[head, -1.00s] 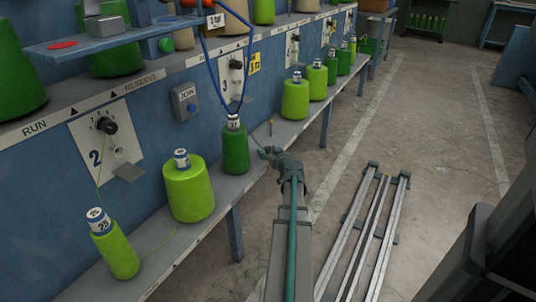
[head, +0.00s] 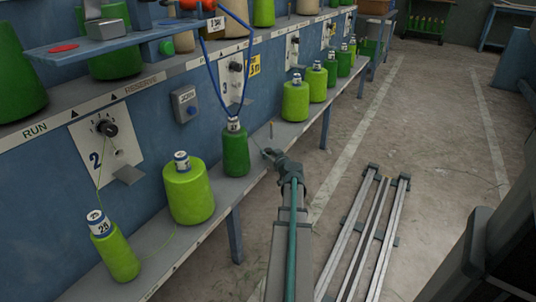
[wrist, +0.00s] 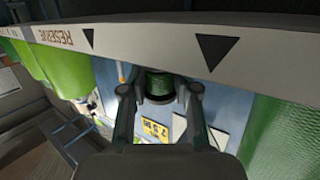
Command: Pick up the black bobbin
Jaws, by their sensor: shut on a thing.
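My gripper (wrist: 158,98) is shut on a small dark bobbin (wrist: 158,87) in the wrist view. The bobbin sits between the two fingertips, with a dark rim facing the camera and dark green just beyond it. In the head view my gripper (head: 271,154) is at the front edge of the bench, right of a dark green cone (head: 236,153). The bobbin is too small or hidden to make out there. I cannot tell from the views whether it still touches a surface.
The blue machine's grey lower shelf (head: 225,183) carries several green cones, including a large light green one (head: 188,193) and a tilted one (head: 118,252). A labelled ledge (wrist: 200,42) runs close by the gripper in the wrist view. Rails (head: 362,240) lie on open floor to the right.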

